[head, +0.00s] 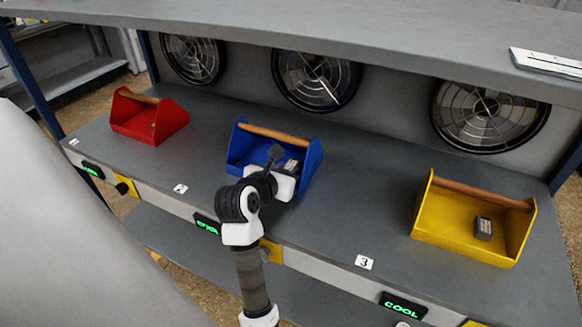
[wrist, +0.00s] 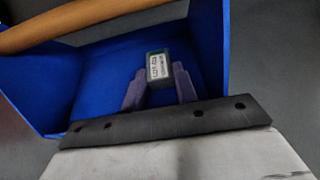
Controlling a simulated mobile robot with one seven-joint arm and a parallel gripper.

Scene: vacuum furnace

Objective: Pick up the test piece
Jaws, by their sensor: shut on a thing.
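A small dark test piece with a pale label (wrist: 158,66) is between the two fingers of my gripper (wrist: 158,90) in the wrist view. My gripper is shut on it, inside or just above the blue tote (wrist: 95,75). In the head view the blue tote (head: 236,150) stands in the middle of the shelf, with my gripper (head: 290,172) reaching into it.
A wooden handle (head: 275,133) spans the blue tote near my gripper. A red tote (head: 125,112) stands to the left. A yellow tote (head: 440,225) with a dark block (head: 483,229) stands to the right. Fans line the back, under an upper shelf (head: 400,40).

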